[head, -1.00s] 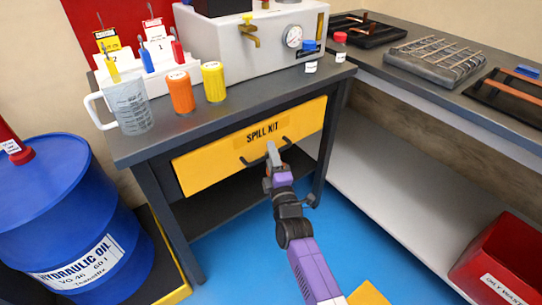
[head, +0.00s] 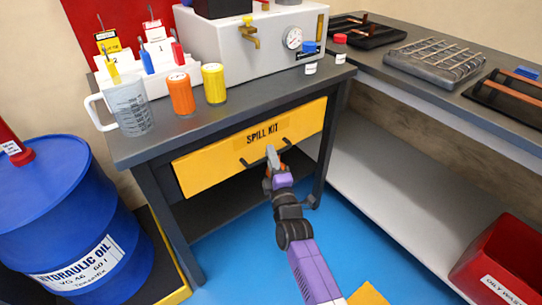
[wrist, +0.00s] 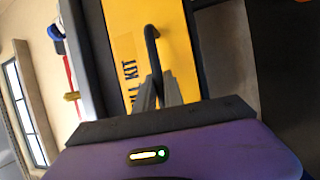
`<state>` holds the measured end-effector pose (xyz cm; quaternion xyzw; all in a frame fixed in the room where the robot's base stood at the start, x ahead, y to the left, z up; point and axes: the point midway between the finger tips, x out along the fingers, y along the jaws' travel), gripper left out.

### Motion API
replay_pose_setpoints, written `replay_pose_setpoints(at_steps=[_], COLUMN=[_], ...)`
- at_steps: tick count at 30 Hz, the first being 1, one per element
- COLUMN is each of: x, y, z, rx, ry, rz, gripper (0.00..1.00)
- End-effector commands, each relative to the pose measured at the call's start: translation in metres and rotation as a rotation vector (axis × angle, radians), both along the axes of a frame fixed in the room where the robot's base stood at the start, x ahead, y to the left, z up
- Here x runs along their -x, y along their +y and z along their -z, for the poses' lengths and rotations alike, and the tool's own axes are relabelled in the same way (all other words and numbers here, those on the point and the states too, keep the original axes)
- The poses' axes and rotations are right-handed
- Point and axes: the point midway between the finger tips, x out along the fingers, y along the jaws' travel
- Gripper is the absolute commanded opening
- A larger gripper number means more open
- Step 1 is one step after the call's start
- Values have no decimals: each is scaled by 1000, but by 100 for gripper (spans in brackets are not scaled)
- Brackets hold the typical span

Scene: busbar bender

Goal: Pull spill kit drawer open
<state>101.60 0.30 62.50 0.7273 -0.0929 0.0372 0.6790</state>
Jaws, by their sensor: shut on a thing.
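The spill kit drawer (head: 205,168) has a yellow front with a black "SPILL KIT" label and sits under the dark workbench. A dark bar handle (head: 250,162) runs along the lower part of the front. My gripper (head: 272,155) is at the right part of this handle. In the wrist view the grey fingers (wrist: 158,92) are shut on the black handle (wrist: 152,45), with the yellow front (wrist: 180,55) just behind. The fingers hide part of the handle and label.
A blue oil drum (head: 70,220) stands left of the bench. A red bin (head: 505,265) is at lower right, below a side counter (head: 440,95). A jug (head: 128,108) and orange and yellow containers stand on the bench top. Blue floor before the drawer is mostly clear.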

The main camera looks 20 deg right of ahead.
Motion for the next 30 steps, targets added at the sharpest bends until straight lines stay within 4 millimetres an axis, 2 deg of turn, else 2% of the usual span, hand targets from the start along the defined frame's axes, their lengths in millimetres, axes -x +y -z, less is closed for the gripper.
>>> replay_pose_setpoints(at_steps=[23, 30], x=[1, 15], y=[1, -4], z=[1, -2], rx=[0, 3], ry=[3, 4], rz=[-1, -2], gripper=[0, 0])
